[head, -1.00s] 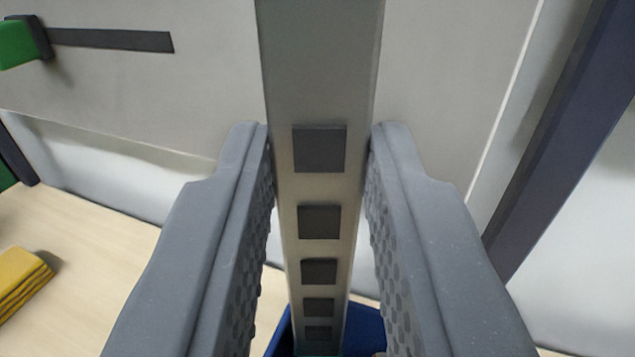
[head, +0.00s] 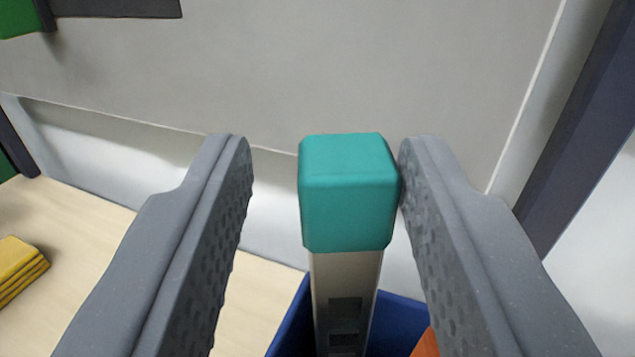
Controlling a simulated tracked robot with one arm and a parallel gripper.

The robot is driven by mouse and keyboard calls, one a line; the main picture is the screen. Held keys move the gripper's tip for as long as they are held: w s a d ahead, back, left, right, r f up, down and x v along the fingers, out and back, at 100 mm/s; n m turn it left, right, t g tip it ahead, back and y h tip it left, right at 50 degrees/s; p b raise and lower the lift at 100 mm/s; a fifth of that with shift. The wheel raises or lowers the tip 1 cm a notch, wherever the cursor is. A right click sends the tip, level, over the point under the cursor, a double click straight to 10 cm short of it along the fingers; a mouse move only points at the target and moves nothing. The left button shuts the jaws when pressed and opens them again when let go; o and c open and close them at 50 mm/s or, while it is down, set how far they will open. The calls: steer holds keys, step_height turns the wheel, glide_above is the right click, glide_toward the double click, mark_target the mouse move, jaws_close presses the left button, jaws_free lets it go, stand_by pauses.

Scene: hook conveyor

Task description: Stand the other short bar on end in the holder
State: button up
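A short pale grey bar (head: 346,275) with dark square patches and a teal end cap (head: 346,190) stands on end, close to upright, in the blue holder (head: 399,311). Its lower end is hidden inside. My gripper (head: 324,150) is open around the capped end. The left finger is clearly apart from the cap. The right finger is very close to it, and I cannot tell whether they touch. An orange piece (head: 427,345) shows at the holder's right side, cut off by the frame edge and my right finger.
Yellow stacked pieces (head: 18,270) lie on the light wood surface (head: 95,250) at left. A green block (head: 18,20) with a dark strip (head: 115,8) is at upper left. A pale grey panel (head: 330,70) fills the back. A dark post (head: 580,130) slants at right.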

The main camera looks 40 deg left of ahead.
steer(key=shift+d+f, duration=0.4)
steer(key=shift+f, duration=0.35)
steer(key=shift+s+d+f, duration=0.1)
steer(key=shift+d, duration=0.05)
steer(key=r+b+v, duration=0.1)
steer(key=b+v, duration=0.5)
steer(key=v, duration=0.7)
steer(key=shift+r, duration=0.3)
stand_by(0.5)
